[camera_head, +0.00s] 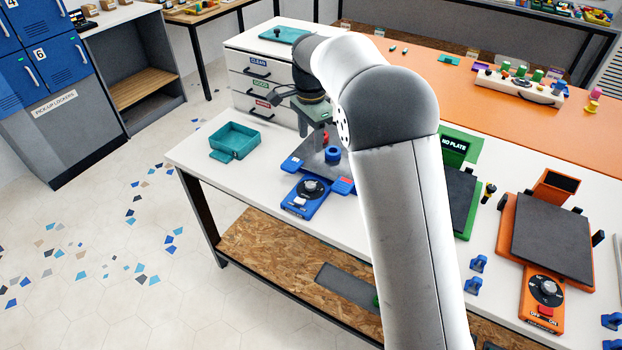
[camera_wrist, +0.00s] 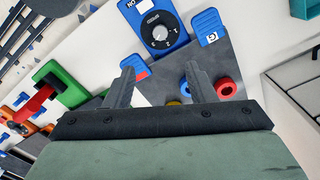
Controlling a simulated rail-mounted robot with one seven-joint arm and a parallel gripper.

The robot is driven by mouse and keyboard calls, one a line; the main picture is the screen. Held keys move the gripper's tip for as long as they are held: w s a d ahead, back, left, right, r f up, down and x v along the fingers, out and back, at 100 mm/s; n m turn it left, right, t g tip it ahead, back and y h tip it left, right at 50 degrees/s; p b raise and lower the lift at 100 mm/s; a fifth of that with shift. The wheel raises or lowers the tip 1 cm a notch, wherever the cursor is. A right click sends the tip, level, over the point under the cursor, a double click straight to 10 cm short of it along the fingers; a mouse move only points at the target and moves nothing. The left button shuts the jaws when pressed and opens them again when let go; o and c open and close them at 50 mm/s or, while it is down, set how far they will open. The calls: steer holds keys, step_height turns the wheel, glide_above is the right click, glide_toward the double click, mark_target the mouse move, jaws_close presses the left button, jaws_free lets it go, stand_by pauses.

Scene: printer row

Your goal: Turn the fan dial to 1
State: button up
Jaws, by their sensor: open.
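The fan dial is a round black dial with a grey knob (camera_wrist: 160,33) on a blue panel (camera_wrist: 145,14) marked "SPEED" and "ON" in the wrist view. Small figures stand around it; which one the knob points to is too small to tell. In the head view the dial (camera_head: 311,187) sits on the blue panel (camera_head: 304,202) near the table's front edge. My gripper (camera_wrist: 160,72) is open and empty, its fingers apart, over the dark plate beside the panel. The dial lies beyond the fingertips, not between them. In the head view my arm partly hides the gripper.
Red (camera_wrist: 226,88) and blue rings lie on the dark plate (camera_wrist: 238,62). A blue clip (camera_wrist: 209,27) stands beside the panel. A teal tray (camera_head: 233,141) is on the table's left, and an orange printer (camera_head: 544,300) with its own dial is at right.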

mark_target(310, 184)
step_height(310, 184, down, 16)
steer(key=shift+p, duration=0.75)
steer(key=c, duration=1)
